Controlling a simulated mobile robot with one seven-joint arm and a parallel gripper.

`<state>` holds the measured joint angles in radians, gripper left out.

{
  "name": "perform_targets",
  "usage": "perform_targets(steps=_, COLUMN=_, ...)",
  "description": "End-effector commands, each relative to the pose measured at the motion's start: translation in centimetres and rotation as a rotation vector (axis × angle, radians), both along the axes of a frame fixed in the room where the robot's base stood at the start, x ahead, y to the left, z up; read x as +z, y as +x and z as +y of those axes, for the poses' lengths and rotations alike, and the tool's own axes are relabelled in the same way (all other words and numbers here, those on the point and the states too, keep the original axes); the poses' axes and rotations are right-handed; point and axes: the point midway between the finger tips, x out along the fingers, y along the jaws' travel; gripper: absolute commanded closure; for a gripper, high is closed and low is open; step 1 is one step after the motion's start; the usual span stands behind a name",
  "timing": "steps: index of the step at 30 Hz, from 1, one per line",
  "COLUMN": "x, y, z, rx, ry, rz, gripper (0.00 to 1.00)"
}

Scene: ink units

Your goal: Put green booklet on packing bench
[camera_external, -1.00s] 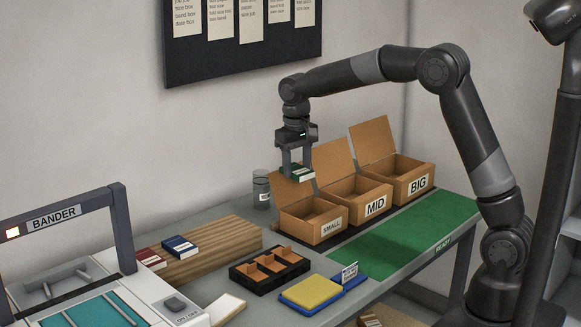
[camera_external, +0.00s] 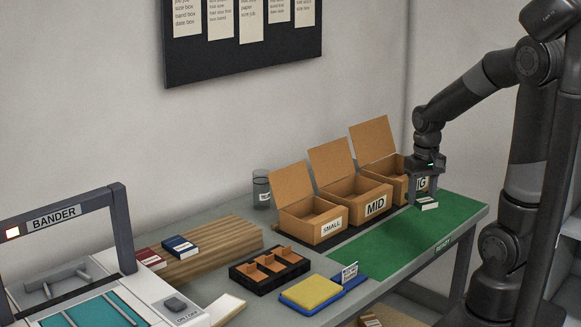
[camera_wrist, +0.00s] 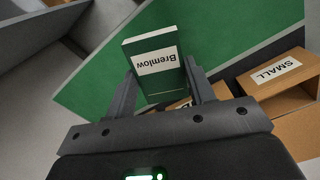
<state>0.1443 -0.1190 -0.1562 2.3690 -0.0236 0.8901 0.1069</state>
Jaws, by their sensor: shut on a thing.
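The green booklet (camera_wrist: 163,84) has a white label reading "Bremlow" and sits between my fingers in the wrist view. In the external view the booklet (camera_external: 428,206) shows small at the fingertips. My gripper (camera_external: 424,195) is shut on it, pointing down, low over the far part of the green mat (camera_external: 385,240) marked READY. The mat lies along the front of the grey packing bench (camera_external: 240,217). I cannot tell whether the booklet touches the mat.
Open cartons SMALL (camera_external: 312,218), MID (camera_external: 356,200) and BIG (camera_external: 398,187) stand behind the mat; my gripper partly hides BIG. A yellow pad (camera_external: 311,291), a black divided tray (camera_external: 269,269) and a bander (camera_external: 90,270) are to the left. The mat's middle is clear.

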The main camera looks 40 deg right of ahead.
Motion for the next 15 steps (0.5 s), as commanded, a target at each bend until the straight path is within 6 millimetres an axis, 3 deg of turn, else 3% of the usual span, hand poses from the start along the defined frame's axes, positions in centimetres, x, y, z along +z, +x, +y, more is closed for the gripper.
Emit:
perform_targets(steps=7, x=-1.0, y=0.7, z=1.3, rx=0.002, ry=0.000, rz=0.003, gripper=0.74)
perform_targets(steps=15, x=-4.6, y=3.8, z=6.5, rx=0.006, ry=0.000, rz=0.005, gripper=0.74)
